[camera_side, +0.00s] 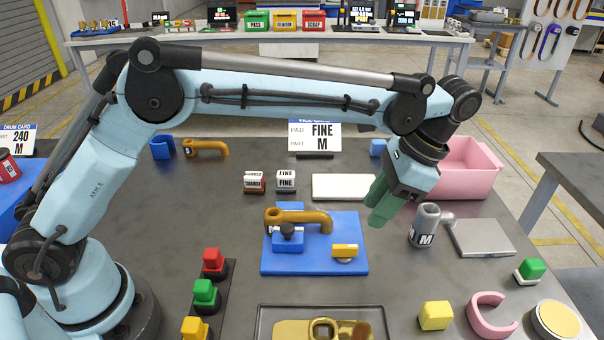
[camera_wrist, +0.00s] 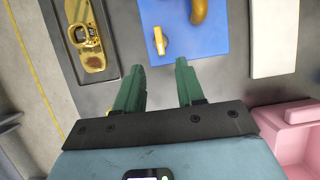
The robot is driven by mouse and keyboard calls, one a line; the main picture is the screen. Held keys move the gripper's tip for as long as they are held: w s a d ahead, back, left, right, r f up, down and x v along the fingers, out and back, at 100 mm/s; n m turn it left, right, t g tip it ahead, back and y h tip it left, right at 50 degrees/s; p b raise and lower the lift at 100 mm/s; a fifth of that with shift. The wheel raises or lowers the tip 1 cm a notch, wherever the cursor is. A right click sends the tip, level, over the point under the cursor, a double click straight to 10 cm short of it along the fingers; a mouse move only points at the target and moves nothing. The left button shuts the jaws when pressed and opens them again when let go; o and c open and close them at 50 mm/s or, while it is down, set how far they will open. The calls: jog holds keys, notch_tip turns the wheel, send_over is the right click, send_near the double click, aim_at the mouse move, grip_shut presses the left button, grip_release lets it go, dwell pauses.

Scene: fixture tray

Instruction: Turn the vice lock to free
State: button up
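A blue fixture plate (camera_side: 270,262) lies in the middle of the table. The lever also shows in the wrist view (camera_wrist: 160,40), ahead of the gap between my fingertips. My gripper (camera_side: 382,207) has green fingers, spread apart and empty (camera_wrist: 158,72). It hangs above the table, right of the plate, apart from the lever.
A grey cup marked M (camera_side: 424,226) stands right of the plate, beside a grey slab (camera_side: 482,239). A pink bin (camera_side: 466,168) and a white pad (camera_side: 343,187) are behind. A dark tray (camera_side: 262,325) with a brass part is in front. Coloured buttons (camera_side: 205,294) stand at left.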

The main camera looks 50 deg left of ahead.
jog(key=shift+v, duration=0.85)
jog(key=s+a+r+n+t+h, duration=0.3)
jog(key=a+r+n+t, duration=0.15)
jog(key=a, duration=0.65)
jog(key=s+a+f+n+t, duration=0.4)
jog(key=s+a+t, duration=0.1)
jog(key=s+a, duration=0.4)
jog(key=shift+a+n+t, duration=0.35)
jog(key=shift+a, duration=0.05)
